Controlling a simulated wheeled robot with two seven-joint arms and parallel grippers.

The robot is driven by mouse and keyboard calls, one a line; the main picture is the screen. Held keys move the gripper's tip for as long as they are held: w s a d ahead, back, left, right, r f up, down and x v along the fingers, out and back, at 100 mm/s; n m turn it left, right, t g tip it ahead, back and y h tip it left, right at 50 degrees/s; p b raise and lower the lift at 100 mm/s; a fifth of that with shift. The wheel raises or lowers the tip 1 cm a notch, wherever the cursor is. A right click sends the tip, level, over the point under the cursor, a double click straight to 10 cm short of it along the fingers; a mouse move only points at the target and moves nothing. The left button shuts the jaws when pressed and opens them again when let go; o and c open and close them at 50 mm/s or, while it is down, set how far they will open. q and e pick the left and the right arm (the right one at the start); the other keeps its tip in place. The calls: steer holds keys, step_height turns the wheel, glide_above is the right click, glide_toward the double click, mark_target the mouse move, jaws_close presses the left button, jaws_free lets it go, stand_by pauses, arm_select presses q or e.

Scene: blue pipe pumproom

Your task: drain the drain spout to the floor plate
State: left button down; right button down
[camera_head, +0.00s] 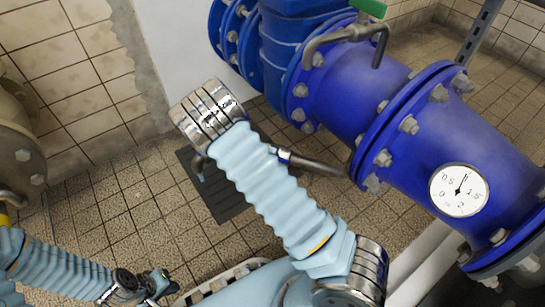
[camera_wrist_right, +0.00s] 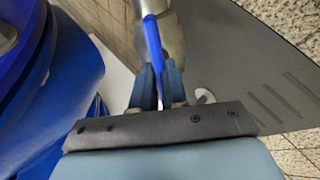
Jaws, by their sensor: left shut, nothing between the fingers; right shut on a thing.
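The metal drain spout (camera_head: 318,165) comes off the blue pipe and passes behind my right arm. Its bent end (camera_head: 198,163) shows beyond the arm, above the dark slotted floor plate (camera_head: 238,209). The plate also shows in the right wrist view (camera_wrist_right: 235,70). There my right gripper (camera_wrist_right: 157,82) is shut around a narrow blue lever-like piece (camera_wrist_right: 152,40) in front of grey metal. Its fingers are hidden in the head view. A small blue tint shows below the spout end; I cannot tell whether it is water. My left gripper (camera_head: 160,284) is shut and empty at lower left.
The large blue flanged pipe (camera_head: 425,125) with a round gauge (camera_head: 459,190) fills the right side. A green-handled valve (camera_head: 370,8) sits at the top. A beige flanged pipe (camera_head: 18,140) stands at left. Tiled floor (camera_head: 140,215) is clear left of the plate.

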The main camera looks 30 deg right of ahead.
steer(key=shift+a+f+m+p, duration=0.1)
steer(key=shift+m+p, duration=0.1)
steer(key=shift+m, duration=4.15)
steer(key=shift+a+f+m+p, duration=0.1)
steer(key=shift+m+p, duration=0.1)
steer(key=shift+m, duration=4.15)
steer(key=c, duration=1.2)
jaws_free()
steer(key=shift+r, duration=0.1)
steer(key=shift+o, duration=0.2)
